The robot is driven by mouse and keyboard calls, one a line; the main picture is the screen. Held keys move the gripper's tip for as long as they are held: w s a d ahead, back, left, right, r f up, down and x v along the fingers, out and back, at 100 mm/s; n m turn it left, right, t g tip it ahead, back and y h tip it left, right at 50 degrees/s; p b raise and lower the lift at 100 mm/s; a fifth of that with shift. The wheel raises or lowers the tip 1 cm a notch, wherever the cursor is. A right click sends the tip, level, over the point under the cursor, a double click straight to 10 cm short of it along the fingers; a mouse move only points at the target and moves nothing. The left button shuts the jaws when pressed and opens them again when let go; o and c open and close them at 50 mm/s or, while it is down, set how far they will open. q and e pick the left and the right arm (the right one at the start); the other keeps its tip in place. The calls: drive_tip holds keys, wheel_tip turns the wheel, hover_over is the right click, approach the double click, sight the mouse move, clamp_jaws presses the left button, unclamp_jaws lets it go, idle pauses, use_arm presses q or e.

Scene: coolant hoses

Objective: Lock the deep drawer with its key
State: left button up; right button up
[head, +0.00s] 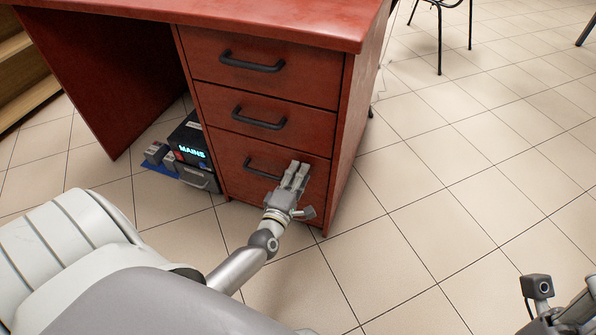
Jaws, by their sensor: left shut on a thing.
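The red wooden desk has three drawers, and the deep drawer (236,164) is the lowest and tallest. It looks closed, with its front flush with the desk. My left gripper (297,170) is at the upper right part of this drawer front, right of its dark handle (262,167). It is shut, with its fingers pointing at the front where the lock would sit. The key is hidden by the fingers, as is the lock, so I cannot see how the key sits or is turned. Part of my right arm shows at the bottom right corner, without its fingertips.
The upper drawer (300,78) and middle drawer (300,132) look closed, with protruding handles. A black box with a lit "MAINS" display (192,152) stands on the floor left of the drawers. The tiled floor (440,190) at right is clear. Chair legs (440,40) stand farther back.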

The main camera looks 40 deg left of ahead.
idle(0.3)
use_arm(q)
drive_tip(key=o, duration=1)
drive_tip(key=v, duration=1.2)
